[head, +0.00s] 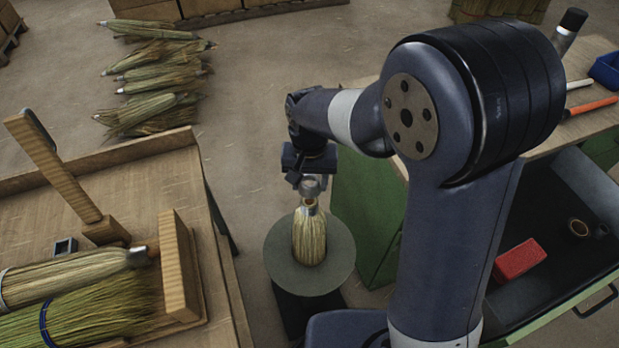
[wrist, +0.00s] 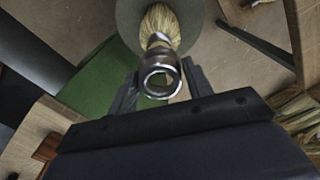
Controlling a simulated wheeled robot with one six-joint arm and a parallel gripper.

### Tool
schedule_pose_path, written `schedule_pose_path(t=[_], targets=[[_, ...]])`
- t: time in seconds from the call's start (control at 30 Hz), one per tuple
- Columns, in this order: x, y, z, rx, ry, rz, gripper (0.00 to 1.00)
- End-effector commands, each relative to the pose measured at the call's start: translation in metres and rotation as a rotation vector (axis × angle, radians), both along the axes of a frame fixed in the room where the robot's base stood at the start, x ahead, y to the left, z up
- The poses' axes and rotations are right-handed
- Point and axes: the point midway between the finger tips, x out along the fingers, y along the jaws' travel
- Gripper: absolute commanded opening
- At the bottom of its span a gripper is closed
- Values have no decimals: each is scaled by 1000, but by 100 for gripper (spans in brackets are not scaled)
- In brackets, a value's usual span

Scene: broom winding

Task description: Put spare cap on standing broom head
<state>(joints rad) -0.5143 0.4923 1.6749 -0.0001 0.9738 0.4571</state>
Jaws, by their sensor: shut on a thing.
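A broom head (head: 309,238) stands upright on a round grey plate (head: 340,258), bristles down, with a narrow metal top. My gripper (head: 312,186) is just above it and shut on a silver ring-shaped spare cap (head: 313,184). In the wrist view the cap (wrist: 160,76) sits between the two dark fingers of my gripper (wrist: 160,88), its open end facing the camera. The broom head (wrist: 162,22) shows behind the cap, its metal top partly hidden by it. I cannot tell whether the cap touches that top.
A wooden bench (head: 140,185) at left holds lying brooms (head: 75,280) and an upright wooden post (head: 55,170). A pile of broom heads (head: 155,75) lies on the floor behind. At right, an open drawer holds a red box (head: 519,260) and a dark ring (head: 578,228).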

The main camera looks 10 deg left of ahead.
Motion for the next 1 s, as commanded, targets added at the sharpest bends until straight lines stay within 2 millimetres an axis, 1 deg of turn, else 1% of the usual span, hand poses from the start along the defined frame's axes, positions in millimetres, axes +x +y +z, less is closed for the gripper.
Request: schedule_pose_path(t=[0.03,1.0], targets=[[0,0,-6,0,0,0,27],[0,0,-63,0,0,0,27]])
